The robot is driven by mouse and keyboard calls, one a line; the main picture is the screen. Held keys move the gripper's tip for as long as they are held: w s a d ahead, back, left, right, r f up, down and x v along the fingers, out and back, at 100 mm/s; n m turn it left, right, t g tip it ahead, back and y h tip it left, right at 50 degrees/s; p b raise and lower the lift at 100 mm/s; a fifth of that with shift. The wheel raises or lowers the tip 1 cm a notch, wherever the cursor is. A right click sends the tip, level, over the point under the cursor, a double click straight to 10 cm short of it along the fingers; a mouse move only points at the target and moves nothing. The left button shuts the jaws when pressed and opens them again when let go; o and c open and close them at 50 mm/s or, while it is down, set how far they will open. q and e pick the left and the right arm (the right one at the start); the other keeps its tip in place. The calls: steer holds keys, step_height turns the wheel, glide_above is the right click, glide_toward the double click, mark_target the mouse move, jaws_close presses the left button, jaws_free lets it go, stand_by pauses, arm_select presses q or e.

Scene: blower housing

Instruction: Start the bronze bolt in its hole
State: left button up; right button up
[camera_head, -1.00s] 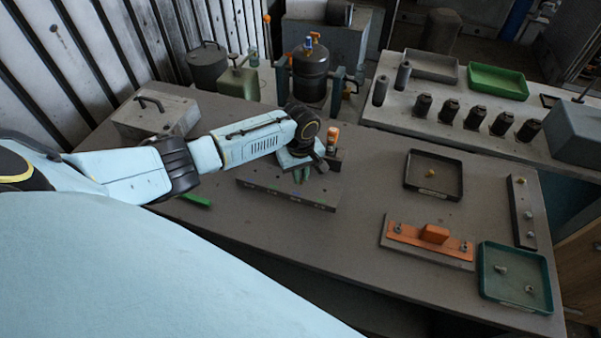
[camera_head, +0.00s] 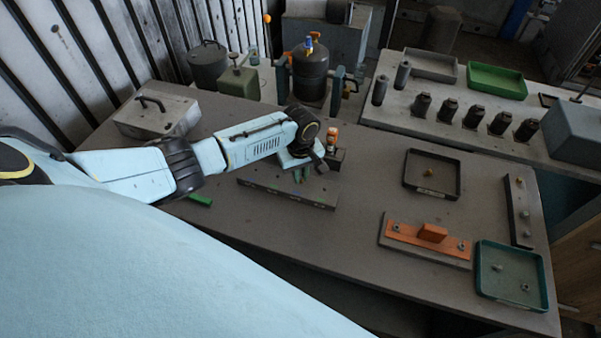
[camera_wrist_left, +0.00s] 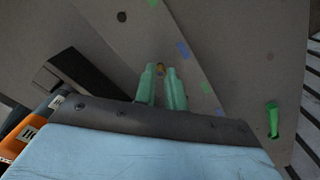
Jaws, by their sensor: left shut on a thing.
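My left gripper (camera_head: 301,175) is over the dark grey bar (camera_head: 288,193) with holes on the near bench. In the left wrist view its two green fingers (camera_wrist_left: 160,72) are closed around a small bronze bolt (camera_wrist_left: 160,67), whose end shows between the fingertips. The bar (camera_wrist_left: 185,75) lies beyond the fingertips, with green and blue marks along its edge and a dark hole (camera_wrist_left: 122,17). The hole under the bolt is hidden, and I cannot tell whether the bolt touches the bar. My right gripper is not in view.
A black tray (camera_head: 407,184) holds a small yellowish part (camera_head: 429,172). An orange fixture (camera_head: 400,232), a teal tray (camera_head: 484,292) and a dark strip (camera_head: 514,210) lie to the right. An orange-topped item (camera_head: 332,136) stands behind the gripper. A green object (camera_head: 200,200) lies left.

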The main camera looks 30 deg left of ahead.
mark_target(301, 178)
arm_select(q)
steer(key=shift+s+f, duration=0.1)
steer(key=shift+f, duration=0.15)
jaws_close()
steer(key=o, duration=0.8)
jaws_free()
steer(key=shift+o, duration=0.4)
steer(key=o, duration=0.4)
steer(key=shift+r+p, duration=1.1)
steer(key=shift+r, duration=2.9)
